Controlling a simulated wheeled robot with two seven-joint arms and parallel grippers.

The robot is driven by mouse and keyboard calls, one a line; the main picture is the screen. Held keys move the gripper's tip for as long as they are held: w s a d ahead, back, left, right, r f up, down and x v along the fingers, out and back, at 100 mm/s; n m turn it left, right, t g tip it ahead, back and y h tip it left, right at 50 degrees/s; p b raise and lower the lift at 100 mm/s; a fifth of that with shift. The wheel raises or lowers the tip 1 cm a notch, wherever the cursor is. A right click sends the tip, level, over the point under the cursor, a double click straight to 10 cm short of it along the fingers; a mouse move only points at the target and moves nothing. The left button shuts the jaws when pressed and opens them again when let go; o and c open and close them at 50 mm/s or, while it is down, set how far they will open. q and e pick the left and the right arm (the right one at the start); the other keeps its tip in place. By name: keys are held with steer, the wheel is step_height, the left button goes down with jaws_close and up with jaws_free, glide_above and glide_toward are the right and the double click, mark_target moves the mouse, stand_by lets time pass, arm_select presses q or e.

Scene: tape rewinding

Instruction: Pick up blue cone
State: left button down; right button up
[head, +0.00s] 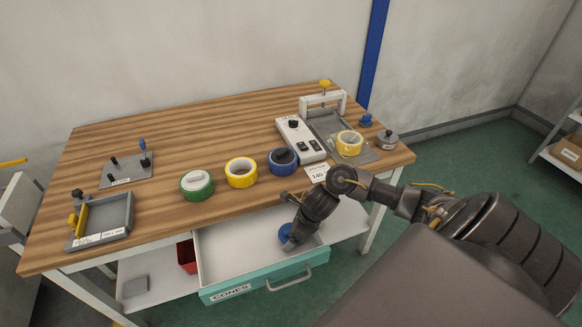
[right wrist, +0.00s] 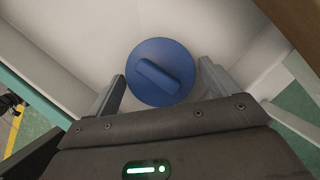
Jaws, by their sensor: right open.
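The blue cone (head: 285,233) lies in the open drawer labelled CONES, partly hidden by my right gripper in the head view. In the right wrist view the blue cone (right wrist: 161,72) shows as a round blue disc with a raised bar across it. My right gripper (right wrist: 160,83) is open, with one finger on each side of the cone's near part. I cannot tell whether the fingers touch it. In the head view the right gripper (head: 289,243) reaches down into the drawer. My left gripper is not in view.
The drawer (head: 225,245) has a teal front with a handle. The wooden table (head: 165,220) above carries green, yellow and blue tape rolls, a white machine (head: 301,139) and a grey tray (head: 105,220). A red bin (head: 187,256) stands on the lower shelf.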

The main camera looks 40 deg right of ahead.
steer(key=shift+f, duration=0.25)
steer(key=shift+c, duration=0.5)
steer(key=shift+w, duration=0.1)
steer(key=c, duration=0.7)
